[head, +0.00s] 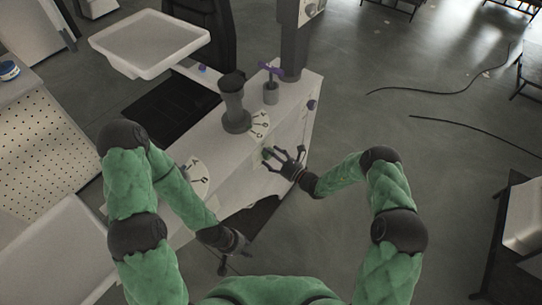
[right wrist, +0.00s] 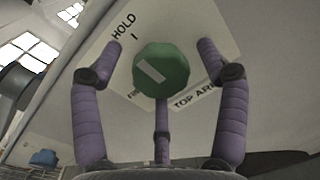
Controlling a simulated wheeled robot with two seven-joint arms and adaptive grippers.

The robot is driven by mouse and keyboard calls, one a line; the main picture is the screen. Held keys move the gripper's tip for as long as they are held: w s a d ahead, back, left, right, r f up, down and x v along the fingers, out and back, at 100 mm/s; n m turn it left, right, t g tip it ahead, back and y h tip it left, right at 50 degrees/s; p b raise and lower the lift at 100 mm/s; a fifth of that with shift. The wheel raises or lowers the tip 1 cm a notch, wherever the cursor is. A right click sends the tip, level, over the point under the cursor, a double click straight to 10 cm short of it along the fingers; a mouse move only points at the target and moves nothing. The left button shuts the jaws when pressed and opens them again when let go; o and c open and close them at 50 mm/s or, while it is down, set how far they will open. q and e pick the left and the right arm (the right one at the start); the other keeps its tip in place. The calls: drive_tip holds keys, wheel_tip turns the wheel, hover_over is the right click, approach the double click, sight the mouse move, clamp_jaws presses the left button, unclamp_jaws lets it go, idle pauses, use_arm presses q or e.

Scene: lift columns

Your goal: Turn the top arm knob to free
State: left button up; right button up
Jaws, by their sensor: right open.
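The top arm knob (right wrist: 172,74) is green and faceted, with a white bar slanting from upper left toward its centre in the right wrist view. Its white label plate (right wrist: 100,55) reads "HOLD" at upper left and "TOP ARM" at lower right; another word starting with F is mostly hidden. My right gripper (right wrist: 160,66) is open, with purple fingers spread around the knob and visible gaps at both sides. In the head view my right gripper (head: 284,153) is at the side of the white cabinet (head: 290,120). My left gripper (head: 232,258) hangs low near the cabinet's front end; its opening is unclear.
On the cabinet stand a dark column (head: 236,105) and a small grey post with a purple handle (head: 271,92). A white tray (head: 150,42) is at the upper left. Dark cables (head: 440,92) lie on the floor to the right, where the floor is otherwise mostly clear.

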drive_tip(key=c, duration=1.1)
drive_tip(key=shift+n, duration=0.3)
drive_tip(key=shift+c, duration=0.2)
drive_tip(key=n+y+b, duration=0.1)
drive_tip(key=n+b, duration=0.1)
drive_tip(key=n, duration=0.7)
drive_tip(key=n+b, duration=0.3)
drive_tip(key=n, duration=0.6)
drive_tip(key=shift+a+g+y, duration=0.1)
drive_tip(key=shift+g+y, duration=0.2)
drive_tip(key=shift+y, duration=0.1)
drive_tip(key=shift+n+b, duration=0.3)
drive_tip(key=shift+n, duration=0.1)
